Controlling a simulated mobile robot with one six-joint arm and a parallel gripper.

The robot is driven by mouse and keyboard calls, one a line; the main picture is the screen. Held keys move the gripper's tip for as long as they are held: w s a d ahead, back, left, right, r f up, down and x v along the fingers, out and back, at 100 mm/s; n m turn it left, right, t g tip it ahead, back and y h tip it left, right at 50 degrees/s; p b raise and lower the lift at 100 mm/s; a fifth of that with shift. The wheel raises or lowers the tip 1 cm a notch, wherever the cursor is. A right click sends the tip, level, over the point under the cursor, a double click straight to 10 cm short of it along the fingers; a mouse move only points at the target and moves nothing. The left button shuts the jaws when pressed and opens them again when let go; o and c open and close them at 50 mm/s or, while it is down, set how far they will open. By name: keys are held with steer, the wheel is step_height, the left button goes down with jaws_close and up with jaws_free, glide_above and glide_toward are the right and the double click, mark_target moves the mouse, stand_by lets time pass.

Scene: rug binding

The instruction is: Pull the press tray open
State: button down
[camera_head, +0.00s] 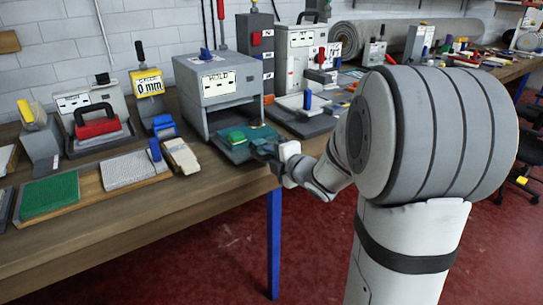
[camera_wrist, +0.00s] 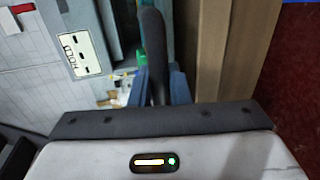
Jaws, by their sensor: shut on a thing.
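The grey press (camera_head: 218,70), with a white label reading HOLD, stands on the wooden bench. Its teal tray (camera_head: 262,134) sticks out of the opening at the front, with a small green piece (camera_head: 236,137) on it. My gripper (camera_head: 268,151) is at the tray's front edge. In the wrist view a dark bar, which looks like the tray handle (camera_wrist: 153,40), runs between the fingers of my gripper (camera_wrist: 160,88), which is shut on it. The label also shows there, at the left. My fingers hide part of the handle.
A blue-tipped tool (camera_head: 182,155) and a grey textured pad (camera_head: 134,170) lie left of the press. A flat grey device with a blue handle (camera_head: 308,102) stands to its right. The red floor (camera_head: 215,255) in front of the bench is clear.

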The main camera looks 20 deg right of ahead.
steer(key=shift+a, duration=0.1)
steer(key=c, duration=1.4)
jaws_free()
steer(key=shift+c, duration=0.2)
steer(key=v, duration=0.7)
steer(key=shift+s+p, duration=0.35)
steer(key=shift+p, duration=0.05)
